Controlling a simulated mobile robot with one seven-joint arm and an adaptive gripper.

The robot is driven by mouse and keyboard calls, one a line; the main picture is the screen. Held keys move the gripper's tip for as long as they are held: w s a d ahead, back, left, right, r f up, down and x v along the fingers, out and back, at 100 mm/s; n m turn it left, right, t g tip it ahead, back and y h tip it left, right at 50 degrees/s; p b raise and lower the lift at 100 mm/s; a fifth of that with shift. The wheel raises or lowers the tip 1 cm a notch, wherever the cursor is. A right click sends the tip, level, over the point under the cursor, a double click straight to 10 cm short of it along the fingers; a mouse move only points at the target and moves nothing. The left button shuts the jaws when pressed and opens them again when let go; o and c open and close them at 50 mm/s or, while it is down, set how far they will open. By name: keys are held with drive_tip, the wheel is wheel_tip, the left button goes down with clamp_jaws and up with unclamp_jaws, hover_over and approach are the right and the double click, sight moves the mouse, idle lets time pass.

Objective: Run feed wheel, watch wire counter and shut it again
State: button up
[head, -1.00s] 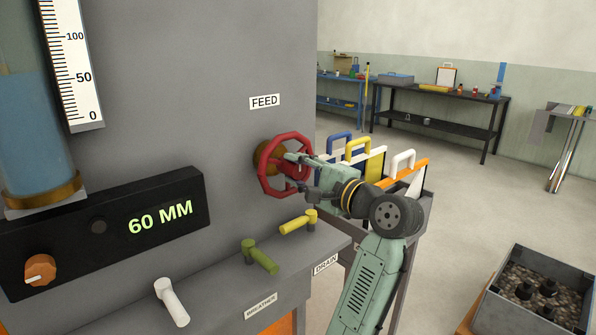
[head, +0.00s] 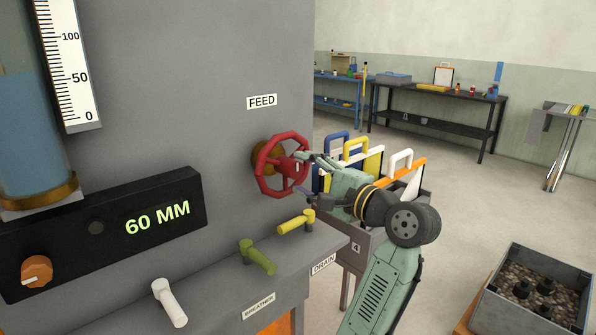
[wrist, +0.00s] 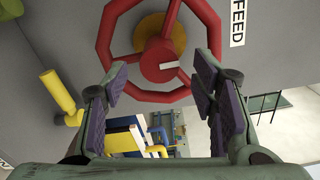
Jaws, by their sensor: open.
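The red feed wheel (head: 282,166) is on the grey panel below the FEED label (head: 262,101). In the wrist view the wheel (wrist: 156,62) fills the top middle, with a white mark on its hub. My gripper (head: 302,174) is open at the right of the wheel, and its fingers are apart with nothing between them. In the wrist view the fingertips (wrist: 162,72) spread on either side of the lower rim. I cannot tell whether they touch it. The counter display (head: 158,217) reads 60 MM.
Yellow (head: 296,222), green (head: 258,257) and white (head: 169,302) levers stand on the ledge below the panel. An orange knob (head: 37,271) is beside the display. A rack of coloured-handled boards (head: 375,165) stands close behind my gripper. A grey bin (head: 530,295) is at the right.

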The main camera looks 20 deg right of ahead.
drive_tip(key=v, duration=0.8)
drive_tip(key=shift+s, duration=0.4)
drive_tip(key=shift+d, duration=0.2)
